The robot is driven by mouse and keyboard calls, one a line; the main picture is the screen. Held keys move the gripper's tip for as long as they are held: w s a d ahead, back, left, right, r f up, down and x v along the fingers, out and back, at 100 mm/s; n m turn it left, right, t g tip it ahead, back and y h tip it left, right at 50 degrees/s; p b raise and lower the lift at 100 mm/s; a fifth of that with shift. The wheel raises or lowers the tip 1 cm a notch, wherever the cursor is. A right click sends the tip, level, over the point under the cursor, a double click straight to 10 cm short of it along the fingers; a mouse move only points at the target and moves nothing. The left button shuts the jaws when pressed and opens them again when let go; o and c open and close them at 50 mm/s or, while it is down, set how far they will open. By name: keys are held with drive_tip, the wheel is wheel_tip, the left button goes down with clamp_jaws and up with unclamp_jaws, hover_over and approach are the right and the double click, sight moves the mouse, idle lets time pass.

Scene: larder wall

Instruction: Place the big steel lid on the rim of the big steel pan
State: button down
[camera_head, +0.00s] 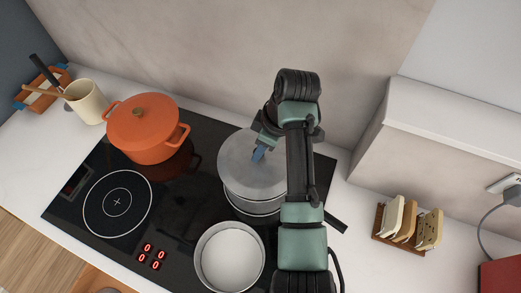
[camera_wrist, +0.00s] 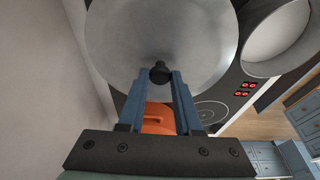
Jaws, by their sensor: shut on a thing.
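The big steel lid (camera_head: 240,160) is a grey disc over the big steel pan (camera_head: 248,205) at the back right of the hob. My gripper (camera_head: 259,152) is shut on the lid's dark knob. In the wrist view my gripper (camera_wrist: 160,78) has the black knob (camera_wrist: 160,72) between its blue fingertips, and the lid (camera_wrist: 160,30) fills the top middle. The lid hides the pan's opening, and my arm covers the right side of both. I cannot tell whether the lid touches the rim. A black handle (camera_head: 337,221) sticks out beyond my arm.
An orange pot (camera_head: 143,128) with its lid on stands at the back left of the hob. An open, empty pan (camera_head: 229,257) stands in front of the big pan. The front left ring (camera_head: 117,203) is clear. A rack of boards (camera_head: 407,225) stands on the right counter.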

sight(272, 161)
drive_tip(key=shift+f, duration=1.2)
drive_tip(key=shift+f, duration=0.1)
drive_tip(key=c, duration=0.6)
unclamp_jaws()
drive_tip(key=p+v, duration=0.1)
drive_tip(key=v, duration=1.1)
